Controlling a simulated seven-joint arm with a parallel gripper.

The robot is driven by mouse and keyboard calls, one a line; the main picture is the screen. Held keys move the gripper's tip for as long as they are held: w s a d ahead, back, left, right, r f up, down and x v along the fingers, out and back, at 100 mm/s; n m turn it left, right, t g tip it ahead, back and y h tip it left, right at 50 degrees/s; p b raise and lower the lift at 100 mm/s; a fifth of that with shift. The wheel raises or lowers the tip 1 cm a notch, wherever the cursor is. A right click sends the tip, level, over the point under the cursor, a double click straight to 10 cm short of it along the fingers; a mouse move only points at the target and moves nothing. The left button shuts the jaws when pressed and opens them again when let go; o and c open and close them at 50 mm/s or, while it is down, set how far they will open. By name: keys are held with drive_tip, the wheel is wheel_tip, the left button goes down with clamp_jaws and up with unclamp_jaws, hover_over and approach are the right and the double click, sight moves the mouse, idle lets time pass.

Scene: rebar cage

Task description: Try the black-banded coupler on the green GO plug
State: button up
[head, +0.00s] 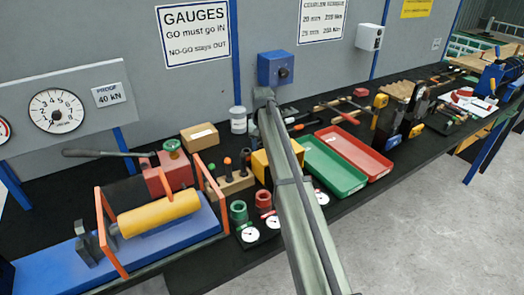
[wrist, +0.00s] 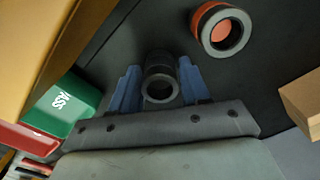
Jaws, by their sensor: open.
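In the wrist view a dark grey coupler with black bands (wrist: 160,78), open end showing, is between the two blue fingers of my gripper (wrist: 158,92). The fingers are open, one on each side of it; I cannot tell whether either touches. In the head view my arm crosses the middle, and my fingers and this coupler are not visible. A wooden block (head: 236,183) with several upright plugs stands left of my arm. A small plug at its left end (head: 213,169) looks green, but it is too small to be sure it is the GO plug.
A yellow block (head: 261,167) stands beside my arm, with a green tray (head: 333,187) and a red tray (head: 385,172) to the right.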

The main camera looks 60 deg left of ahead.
drive_tip(key=shift+f, duration=0.1)
drive_tip(key=shift+c, duration=0.2)
clamp_jaws()
idle(0.4)
